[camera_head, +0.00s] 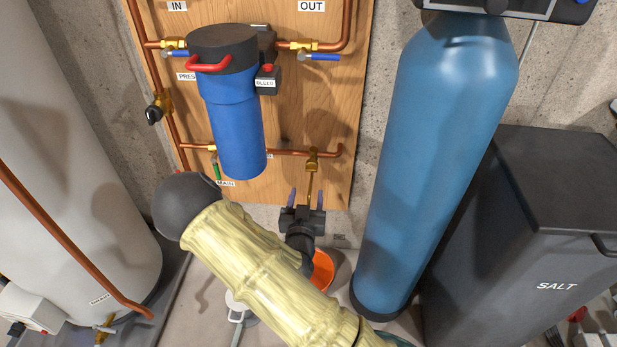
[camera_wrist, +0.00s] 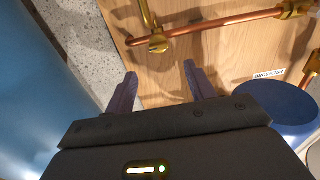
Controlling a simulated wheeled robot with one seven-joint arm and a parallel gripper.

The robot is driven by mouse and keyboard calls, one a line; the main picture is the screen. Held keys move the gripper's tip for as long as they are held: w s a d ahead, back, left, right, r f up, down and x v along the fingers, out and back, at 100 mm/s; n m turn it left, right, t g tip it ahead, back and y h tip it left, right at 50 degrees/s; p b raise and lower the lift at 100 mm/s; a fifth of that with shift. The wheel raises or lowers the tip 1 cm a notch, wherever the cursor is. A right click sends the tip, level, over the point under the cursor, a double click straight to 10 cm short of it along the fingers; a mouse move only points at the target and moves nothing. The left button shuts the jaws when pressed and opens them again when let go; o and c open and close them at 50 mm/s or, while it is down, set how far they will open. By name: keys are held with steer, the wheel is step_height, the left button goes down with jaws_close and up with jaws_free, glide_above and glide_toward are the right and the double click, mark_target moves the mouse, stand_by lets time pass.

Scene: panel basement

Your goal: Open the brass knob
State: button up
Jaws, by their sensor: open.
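A brass fitting (camera_head: 312,160) sits at the right end of the lower copper pipe on the wooden panel, with a brass stem hanging down from it. It also shows in the wrist view (camera_wrist: 157,43), at the upper middle. I cannot tell which part of it is a knob. My gripper (camera_head: 306,195) is in front of the panel, just below this fitting, with the stem appearing between its purple fingers. In the wrist view, the gripper (camera_wrist: 160,80) is open and empty, with the fitting beyond the fingertips and apart from them.
A blue filter housing (camera_head: 235,125) hangs left of the gripper. A tall blue tank (camera_head: 430,150) stands close on the right, beside a dark salt bin (camera_head: 540,210). A white tank (camera_head: 60,150) is at far left. An orange bucket (camera_head: 322,270) is on the floor below the gripper.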

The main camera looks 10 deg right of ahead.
mark_target(311, 171)
steer(key=b+x, duration=0.1)
steer(key=x, duration=0.8)
steer(key=shift+d, duration=0.1)
steer(key=c, duration=1)
